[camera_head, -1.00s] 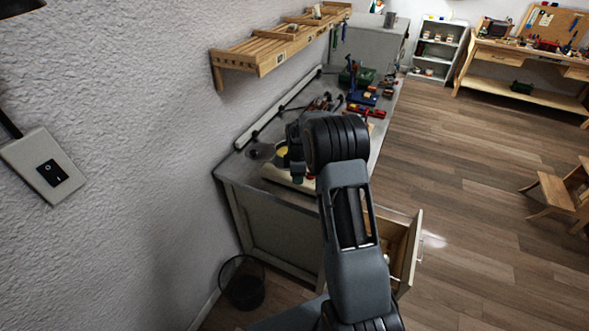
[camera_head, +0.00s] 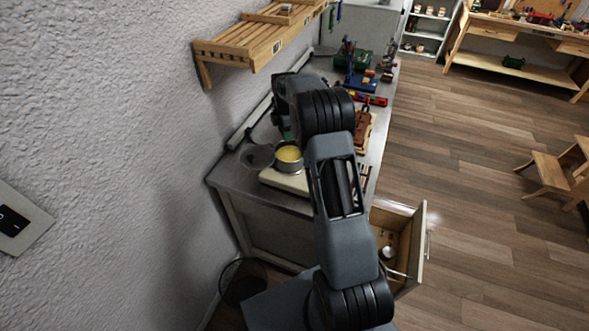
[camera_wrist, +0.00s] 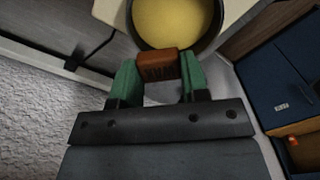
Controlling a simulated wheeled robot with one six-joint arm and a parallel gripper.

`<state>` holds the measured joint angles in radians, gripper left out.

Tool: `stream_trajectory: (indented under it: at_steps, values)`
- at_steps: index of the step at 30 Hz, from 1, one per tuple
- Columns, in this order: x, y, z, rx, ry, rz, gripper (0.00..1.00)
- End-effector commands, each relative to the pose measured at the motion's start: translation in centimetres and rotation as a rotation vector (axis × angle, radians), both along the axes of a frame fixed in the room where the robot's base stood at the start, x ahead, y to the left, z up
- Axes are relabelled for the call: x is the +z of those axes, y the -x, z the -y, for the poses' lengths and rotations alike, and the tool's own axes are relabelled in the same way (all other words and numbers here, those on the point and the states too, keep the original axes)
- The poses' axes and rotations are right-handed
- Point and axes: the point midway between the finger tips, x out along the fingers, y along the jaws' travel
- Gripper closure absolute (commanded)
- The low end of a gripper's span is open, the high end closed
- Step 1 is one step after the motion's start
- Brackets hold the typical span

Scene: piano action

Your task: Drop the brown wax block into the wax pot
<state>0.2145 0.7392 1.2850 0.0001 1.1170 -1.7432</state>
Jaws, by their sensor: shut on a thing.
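The brown wax block (camera_wrist: 158,64) is between the green fingers of my gripper (camera_wrist: 158,78) in the wrist view, with lettering on its face. The wax pot (camera_wrist: 180,24), dark-rimmed and full of yellow wax, lies just beyond the block in that view; the block overlaps the pot's near rim in the picture. I cannot tell the height between them. In the head view the wax pot (camera_head: 289,157) stands on a cream-coloured base on the bench. There my arm hides the block and most of the gripper.
The metal bench (camera_head: 232,178) runs along the wall. A round grey dish (camera_head: 256,157) sits left of the pot. Tools and red parts lie farther along the bench. An open drawer (camera_head: 401,243) sticks out at the right. A slatted wooden shelf (camera_head: 252,36) hangs above.

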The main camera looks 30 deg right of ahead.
Motion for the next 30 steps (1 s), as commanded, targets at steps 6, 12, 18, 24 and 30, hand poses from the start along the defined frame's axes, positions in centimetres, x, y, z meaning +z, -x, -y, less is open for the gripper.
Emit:
stream_trajectory:
  at_steps: [6,12,18,24,30]
  values:
    - [-2.2,0.0,0.0,0.000,0.000,-0.002,0.81]
    - [-4.4,0.0,0.0,0.000,0.000,-0.001,0.81]
    - [-5.4,0.0,0.0,0.000,0.000,0.000,0.81]
    - [-5.4,0.0,0.0,-0.001,0.000,0.000,0.81]
    - [-5.4,0.0,0.0,0.000,0.000,0.000,0.44]
